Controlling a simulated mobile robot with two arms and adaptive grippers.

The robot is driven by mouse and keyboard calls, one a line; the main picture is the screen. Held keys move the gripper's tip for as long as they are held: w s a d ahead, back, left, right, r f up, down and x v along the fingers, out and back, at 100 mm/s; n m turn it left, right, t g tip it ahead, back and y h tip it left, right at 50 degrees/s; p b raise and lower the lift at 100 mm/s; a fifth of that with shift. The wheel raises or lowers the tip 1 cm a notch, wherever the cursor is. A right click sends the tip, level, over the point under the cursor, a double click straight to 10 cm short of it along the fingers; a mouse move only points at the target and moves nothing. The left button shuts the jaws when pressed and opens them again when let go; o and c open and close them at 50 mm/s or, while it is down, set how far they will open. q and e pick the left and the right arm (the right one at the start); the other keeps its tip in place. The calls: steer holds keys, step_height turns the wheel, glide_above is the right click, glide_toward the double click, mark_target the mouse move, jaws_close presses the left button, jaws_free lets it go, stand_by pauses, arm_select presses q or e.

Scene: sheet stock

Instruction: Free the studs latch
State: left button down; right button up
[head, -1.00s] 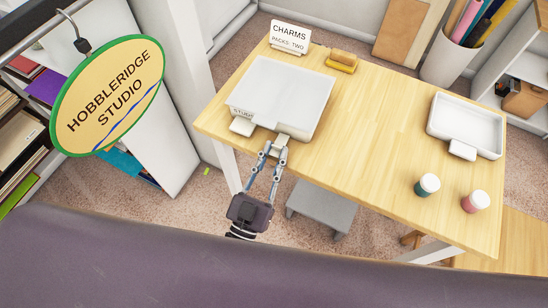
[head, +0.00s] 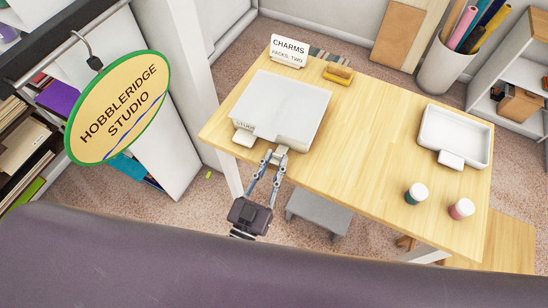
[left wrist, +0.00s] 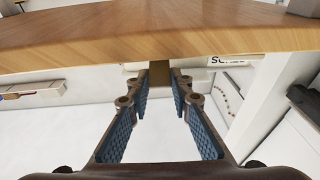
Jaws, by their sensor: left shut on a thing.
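A white closed box (head: 285,100) sits on the wooden table at its left end. Its front label (head: 243,125) is mostly hidden but seems to read STUDS. A small pale latch tab (head: 280,150) sticks out at the box's near edge. My left gripper (head: 274,154) reaches up from below and is shut on this tab. In the left wrist view the fingers (left wrist: 160,88) have the brownish end of the tab (left wrist: 181,80) between their tips, with part of a label (left wrist: 227,61) beside it. My right gripper is not in view.
On the table (head: 365,130) stand a CHARMS sign (head: 289,50), a yellow-brown block (head: 338,74), an open white tray (head: 455,135) and two jars (head: 416,193), (head: 461,209). A grey stool (head: 318,212) is below. The table's middle is clear. A HOBBLERIDGE STUDIO sign (head: 118,107) hangs at left.

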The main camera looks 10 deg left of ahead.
arm_select(q)
steer(key=c, duration=1.7)
jaws_free()
steer(key=v, duration=1.2)
